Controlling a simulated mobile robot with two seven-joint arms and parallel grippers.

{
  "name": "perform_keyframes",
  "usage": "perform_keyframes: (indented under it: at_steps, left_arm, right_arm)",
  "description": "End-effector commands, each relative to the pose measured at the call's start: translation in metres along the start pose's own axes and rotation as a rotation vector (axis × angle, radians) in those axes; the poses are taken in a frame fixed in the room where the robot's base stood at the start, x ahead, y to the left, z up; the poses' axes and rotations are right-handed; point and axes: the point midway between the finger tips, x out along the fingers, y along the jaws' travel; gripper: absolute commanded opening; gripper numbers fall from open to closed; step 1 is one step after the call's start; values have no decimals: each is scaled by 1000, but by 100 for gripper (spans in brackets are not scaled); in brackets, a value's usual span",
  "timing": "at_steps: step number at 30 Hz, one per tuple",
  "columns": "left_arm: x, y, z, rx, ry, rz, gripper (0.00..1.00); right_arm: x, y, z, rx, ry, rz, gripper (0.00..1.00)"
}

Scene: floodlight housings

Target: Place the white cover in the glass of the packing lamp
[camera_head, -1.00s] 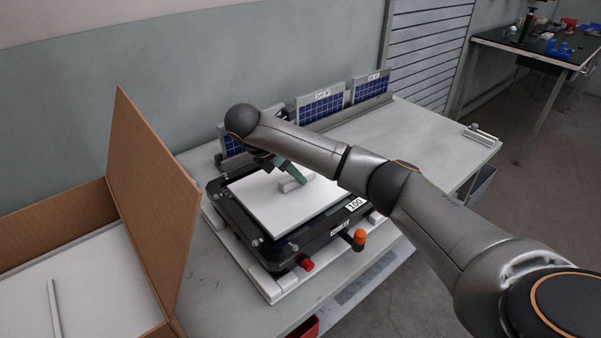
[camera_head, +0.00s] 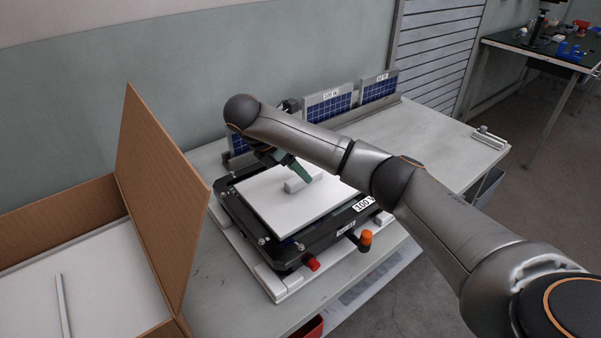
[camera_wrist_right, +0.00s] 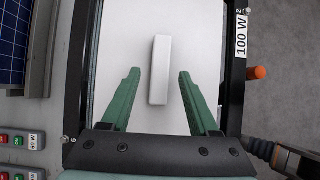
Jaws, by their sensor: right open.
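The white cover (camera_head: 262,207) lies flat within the black frame of the packing lamp (camera_head: 285,257), with a pale bar-shaped handle (camera_head: 296,184) on top. In the right wrist view the cover (camera_wrist_right: 205,40) fills the middle, and its handle (camera_wrist_right: 160,70) stands between and just beyond the fingertips. My right gripper (camera_head: 303,171) is above the cover. In the wrist view its green fingers (camera_wrist_right: 158,74) are spread apart, one on each side of the handle, with gaps. The glass is hidden under the cover. My left gripper is not in view.
An open cardboard box (camera_head: 155,190) with a white panel inside stands at the left. Solar panels (camera_head: 328,103) stand in a rack along the wall. A red knob (camera_head: 313,264) and an orange knob (camera_head: 366,238) stick out in front. The right of the table (camera_head: 440,138) is mostly clear.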

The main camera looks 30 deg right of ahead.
Motion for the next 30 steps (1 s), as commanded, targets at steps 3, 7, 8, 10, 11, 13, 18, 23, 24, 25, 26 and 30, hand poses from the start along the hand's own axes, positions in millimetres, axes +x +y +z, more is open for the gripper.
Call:
perform_keyframes:
  at_steps: [3,7,8,10,11,13,18,23,24,25,26,30]
  left_arm:
    - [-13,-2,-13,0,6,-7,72]
    - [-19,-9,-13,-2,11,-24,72]
    - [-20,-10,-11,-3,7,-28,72]
    - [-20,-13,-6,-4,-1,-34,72]
    - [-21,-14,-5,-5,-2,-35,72]
    - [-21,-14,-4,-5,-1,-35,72]
    - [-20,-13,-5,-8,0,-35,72]
    - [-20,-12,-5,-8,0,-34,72]
    - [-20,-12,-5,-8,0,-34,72]
    - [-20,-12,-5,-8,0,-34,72]
    - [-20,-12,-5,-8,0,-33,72]
    - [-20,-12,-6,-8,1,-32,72]
  right_arm:
    - [-26,1,4,0,-2,4,61]
    - [-42,1,3,-1,-1,3,61]
    - [-44,1,2,-1,-2,2,61]
    - [-48,0,2,0,-1,2,61]
    - [-49,0,1,-1,-1,1,61]
    - [-50,0,0,-1,0,0,61]
    - [-49,0,0,-1,0,-1,61]
    - [-49,0,0,-1,0,0,61]
    - [-49,0,0,-1,0,0,61]
    - [-49,0,0,-1,0,0,61]
    - [-49,0,0,-1,0,0,61]
    - [-49,0,0,-1,0,0,61]
